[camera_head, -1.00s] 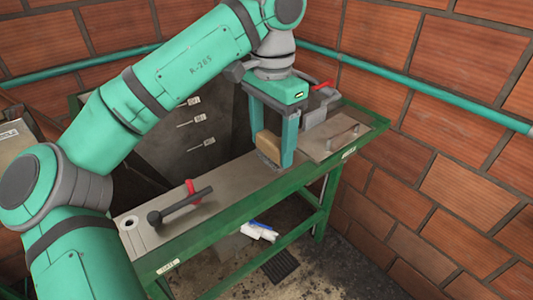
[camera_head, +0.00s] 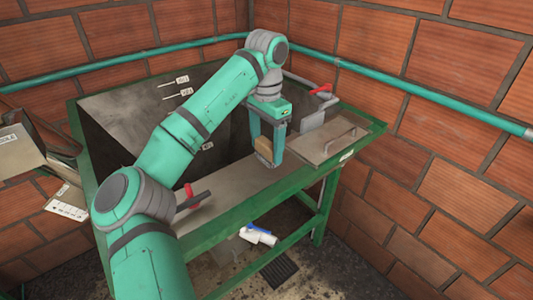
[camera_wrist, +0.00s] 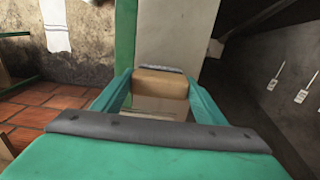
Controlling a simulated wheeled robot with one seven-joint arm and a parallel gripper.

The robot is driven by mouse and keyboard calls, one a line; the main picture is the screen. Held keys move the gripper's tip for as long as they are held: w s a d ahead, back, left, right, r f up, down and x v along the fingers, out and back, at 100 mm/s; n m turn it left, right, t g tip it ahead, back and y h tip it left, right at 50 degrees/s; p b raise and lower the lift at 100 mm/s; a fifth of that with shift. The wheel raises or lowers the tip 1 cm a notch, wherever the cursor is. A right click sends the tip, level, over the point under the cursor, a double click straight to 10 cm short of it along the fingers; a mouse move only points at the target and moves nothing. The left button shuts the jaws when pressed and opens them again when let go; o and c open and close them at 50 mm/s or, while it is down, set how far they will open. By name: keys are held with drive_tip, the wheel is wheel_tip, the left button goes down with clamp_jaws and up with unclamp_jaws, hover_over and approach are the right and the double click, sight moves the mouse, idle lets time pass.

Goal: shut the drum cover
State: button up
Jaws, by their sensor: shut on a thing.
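A flat metal cover plate with a bar handle (camera_head: 325,137) lies at the right end of the green-framed bench; I take it to be the drum cover. It looks level, and what is under it is hidden. My gripper (camera_head: 268,155) points down over the bench's middle, left of the plate. It is shut on a tan block with a grey bristle-like edge (camera_head: 262,146). The block also shows between the fingers in the wrist view (camera_wrist: 160,86). I cannot tell whether the block touches the bench top.
A red-handled lever (camera_head: 191,196) stands on the bench's near left part. A dark open hopper (camera_head: 110,115) is behind the bench. A second red handle (camera_head: 320,89) is behind the plate. A teal pipe (camera_head: 400,84) runs along the brick wall. A white-and-blue item (camera_head: 258,235) is below.

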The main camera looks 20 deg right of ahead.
sight(266, 154)
drive_tip(key=shift+f, duration=1.55)
drive_tip(key=shift+f, duration=0.15)
drive_tip(key=o, duration=1.2)
